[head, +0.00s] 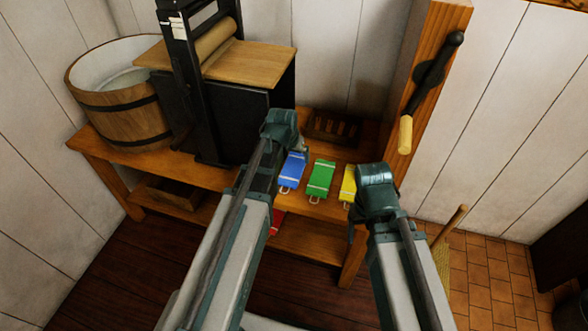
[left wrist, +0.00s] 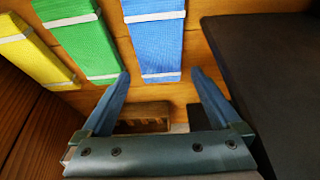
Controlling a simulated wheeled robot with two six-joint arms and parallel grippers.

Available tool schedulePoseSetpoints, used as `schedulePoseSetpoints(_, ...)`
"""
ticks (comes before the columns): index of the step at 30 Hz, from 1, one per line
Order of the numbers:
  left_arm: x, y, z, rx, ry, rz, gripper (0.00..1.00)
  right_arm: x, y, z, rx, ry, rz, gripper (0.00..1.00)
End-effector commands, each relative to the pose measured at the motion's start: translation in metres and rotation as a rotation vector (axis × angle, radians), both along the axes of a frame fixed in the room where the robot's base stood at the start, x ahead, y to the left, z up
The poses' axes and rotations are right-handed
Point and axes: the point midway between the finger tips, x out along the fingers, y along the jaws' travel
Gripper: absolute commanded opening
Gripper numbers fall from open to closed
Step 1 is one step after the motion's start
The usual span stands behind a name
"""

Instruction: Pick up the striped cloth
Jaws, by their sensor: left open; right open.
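No cloth shows clear stripes all over. Three flat folded cloths lie in a row on the wooden bench: blue (head: 292,171), green (head: 320,178) and yellow (head: 348,185), each with pale bands across it and a loop. A red piece (head: 276,222) shows lower down, mostly hidden by my left arm. My left gripper (head: 285,128) is open; in the left wrist view its fingers (left wrist: 160,74) are spread either side of the near end of the blue cloth (left wrist: 155,40), holding nothing. My right gripper (head: 375,185) is open beside the yellow cloth; its fingertips are mostly hidden.
A black press with a roller (head: 215,45) and a wooden tub (head: 120,105) stand on the bench at left. A slatted wooden rack (head: 333,128) lies behind the cloths. A wooden post (head: 425,80) with a crank handle rises at right. A lower shelf (head: 310,242) runs underneath.

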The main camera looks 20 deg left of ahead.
Motion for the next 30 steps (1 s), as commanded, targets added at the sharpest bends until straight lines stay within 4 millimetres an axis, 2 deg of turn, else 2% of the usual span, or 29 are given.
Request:
schedulePoseSetpoints(12,0.014,0.003,-0.045,0.0,0.0,0.0,0.97,0.0,0.0,-0.045,0.0,0.0,0.0,0.75)
schedulePoseSetpoints(30,0.014,0.003,-0.047,0.0,0.0,0.0,0.97,0.0,0.0,-0.047,-0.001,0.0,0.0,0.75)
